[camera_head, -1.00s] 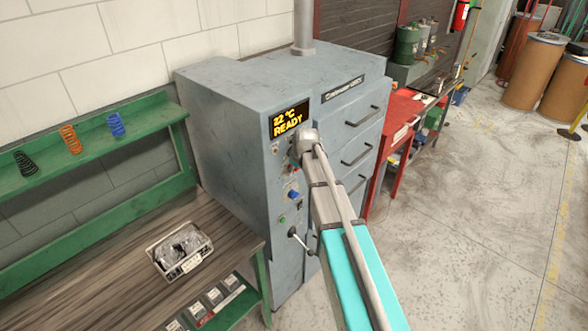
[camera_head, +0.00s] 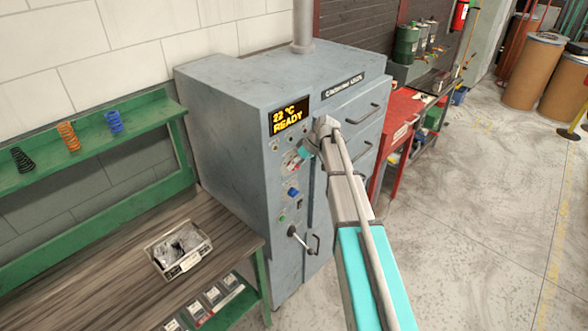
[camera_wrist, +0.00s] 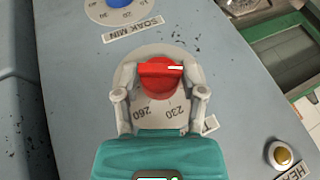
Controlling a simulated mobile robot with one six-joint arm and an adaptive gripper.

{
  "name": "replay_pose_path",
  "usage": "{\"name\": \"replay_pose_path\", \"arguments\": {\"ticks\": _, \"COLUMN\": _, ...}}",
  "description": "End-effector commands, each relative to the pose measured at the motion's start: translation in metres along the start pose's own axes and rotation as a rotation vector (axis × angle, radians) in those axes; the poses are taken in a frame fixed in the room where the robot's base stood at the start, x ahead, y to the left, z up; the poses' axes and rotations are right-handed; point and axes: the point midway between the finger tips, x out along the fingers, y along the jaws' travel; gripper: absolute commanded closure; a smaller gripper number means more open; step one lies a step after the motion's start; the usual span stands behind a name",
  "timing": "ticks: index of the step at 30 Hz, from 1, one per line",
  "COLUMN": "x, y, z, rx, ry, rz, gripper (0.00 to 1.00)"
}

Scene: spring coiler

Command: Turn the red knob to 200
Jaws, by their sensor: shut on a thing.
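The red knob (camera_wrist: 160,78) is on a round grey dial (camera_wrist: 165,110) on the oven's front panel. In the wrist view its white pointer line points right. The dial numbers 230 and 260 show below the knob, upside down; the number at the pointer is hidden or not readable. My gripper (camera_wrist: 160,72) has a fingertip on each side of the knob and is shut on it. In the head view my gripper (camera_head: 301,153) is at the panel, below the display (camera_head: 290,117) reading 22 °C READY.
A blue knob (camera_head: 292,192) sits below the dial; in the wrist view it shows above, near a SOAK MIN label (camera_wrist: 133,28). A lever handle (camera_head: 300,240) sticks out lower down. A workbench (camera_head: 120,240) with a parts bin (camera_head: 165,262) stands at left.

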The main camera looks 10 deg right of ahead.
Motion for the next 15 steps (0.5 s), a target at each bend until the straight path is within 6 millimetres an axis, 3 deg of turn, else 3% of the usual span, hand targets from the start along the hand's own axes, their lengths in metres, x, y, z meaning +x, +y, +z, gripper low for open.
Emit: {"name": "replay_pose_path", "arguments": {"ticks": 15, "x": 0.0011, "y": 0.0019, "z": 0.0017, "rx": 0.103, "ry": 0.011, "rz": -0.241, "gripper": 0.95}}
